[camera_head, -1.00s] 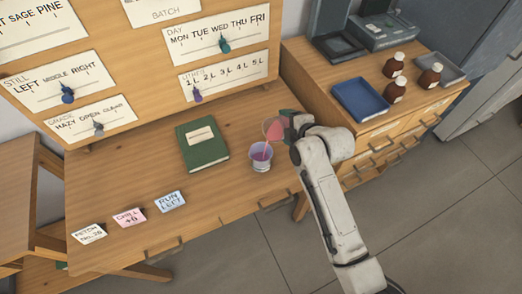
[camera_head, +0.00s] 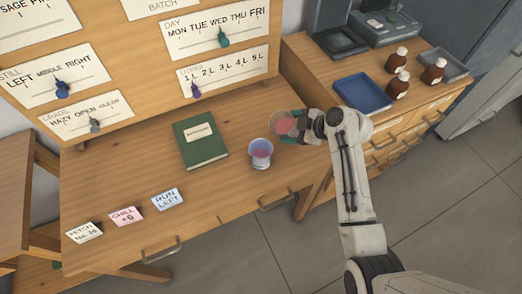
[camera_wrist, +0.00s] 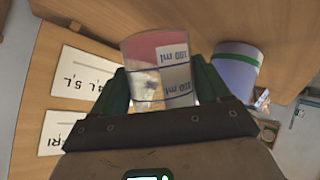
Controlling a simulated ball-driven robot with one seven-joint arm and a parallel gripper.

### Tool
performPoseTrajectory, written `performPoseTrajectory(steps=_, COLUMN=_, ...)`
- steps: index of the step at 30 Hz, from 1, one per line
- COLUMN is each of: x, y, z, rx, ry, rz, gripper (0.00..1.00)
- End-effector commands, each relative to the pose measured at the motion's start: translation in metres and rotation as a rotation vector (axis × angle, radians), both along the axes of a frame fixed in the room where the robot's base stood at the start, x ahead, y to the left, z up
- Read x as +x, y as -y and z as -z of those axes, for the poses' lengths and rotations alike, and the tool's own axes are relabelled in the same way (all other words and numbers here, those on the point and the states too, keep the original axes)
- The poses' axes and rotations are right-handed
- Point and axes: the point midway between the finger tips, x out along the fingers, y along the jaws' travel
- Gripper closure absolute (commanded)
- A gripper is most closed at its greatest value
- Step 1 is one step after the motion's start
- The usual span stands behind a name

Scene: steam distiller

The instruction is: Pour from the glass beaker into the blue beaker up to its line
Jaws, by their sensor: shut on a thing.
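The glass beaker (camera_head: 280,121) holds pink-red liquid and is in my gripper (camera_head: 294,128), right of and apart from the blue beaker. The blue beaker (camera_head: 260,158) stands upright on the desk with pink-purple liquid inside. It also shows in the wrist view (camera_wrist: 236,72) with a green line around its wall. I cannot tell the liquid's level against that line.
A green book (camera_head: 201,145) lies left of the blue beaker. Several cards, such as the pink CHILL card (camera_head: 125,216), lie at the front left. A blue tray (camera_head: 363,93) and brown bottles stand on the right cabinet. The desk between cards and beaker is clear.

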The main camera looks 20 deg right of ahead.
Motion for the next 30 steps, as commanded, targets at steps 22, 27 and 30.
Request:
performPoseTrajectory(steps=22, x=0.010, y=0.029, z=0.022, rx=0.473, ry=-0.171, rz=0.001, gripper=0.66)
performPoseTrajectory(steps=27, x=0.010, y=0.029, z=0.021, rx=0.477, ry=-0.173, rz=0.001, gripper=0.66)
performPoseTrajectory(steps=30, x=0.010, y=0.029, z=0.021, rx=0.477, ry=-0.173, rz=0.001, gripper=0.66)
